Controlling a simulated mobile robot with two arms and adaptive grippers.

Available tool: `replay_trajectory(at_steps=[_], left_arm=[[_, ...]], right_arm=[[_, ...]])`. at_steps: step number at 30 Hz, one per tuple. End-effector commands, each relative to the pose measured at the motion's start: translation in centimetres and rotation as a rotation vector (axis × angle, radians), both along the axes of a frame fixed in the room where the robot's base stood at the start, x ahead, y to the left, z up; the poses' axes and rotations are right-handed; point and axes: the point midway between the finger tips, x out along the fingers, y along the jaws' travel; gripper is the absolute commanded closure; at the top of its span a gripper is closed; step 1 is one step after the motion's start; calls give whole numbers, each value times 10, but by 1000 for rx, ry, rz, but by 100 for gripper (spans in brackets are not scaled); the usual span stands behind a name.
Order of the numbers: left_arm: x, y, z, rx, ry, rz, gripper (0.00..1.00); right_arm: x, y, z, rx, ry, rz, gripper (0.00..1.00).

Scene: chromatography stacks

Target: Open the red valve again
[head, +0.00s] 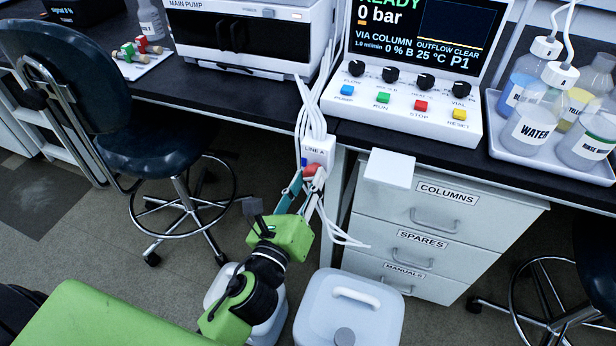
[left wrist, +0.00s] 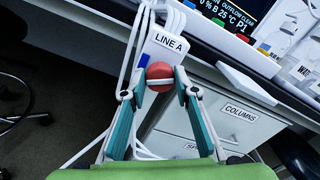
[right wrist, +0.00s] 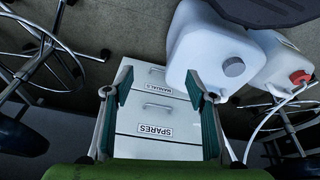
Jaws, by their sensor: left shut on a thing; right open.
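The red valve (head: 311,170) is a round red knob on a white block labelled LINE A (head: 320,153), below the front edge of the bench. In the left wrist view the red knob (left wrist: 158,70) has a pale bar across its face, tilted slightly. My left gripper (head: 300,186) has its teal fingers on both sides of the knob and is shut on it; in the left wrist view the fingertips (left wrist: 158,92) press at its sides. My right gripper (right wrist: 158,88) is open and empty, facing the drawer unit, and does not show in the head view.
White tubes (head: 312,105) run down past the valve block. A drawer unit (head: 440,215) stands to the right, with a white box (head: 389,169) above it. A white canister (head: 350,312) stands on the floor below. A stool (head: 110,95) is at left. Bottles stand in a tray (head: 500,150).

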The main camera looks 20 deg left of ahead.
Motion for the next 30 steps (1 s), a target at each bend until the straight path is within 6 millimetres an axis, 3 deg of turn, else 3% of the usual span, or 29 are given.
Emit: replay_trajectory(at_steps=[2, 30], left_arm=[[0, 1, 2, -75, 3, 2, 94], [0, 3, -1, -912, 29, 4, 94]], right_arm=[[0, 0, 4, 0, -1, 0, 49], [15, 4, -79, -2, 41, 6, 49]])
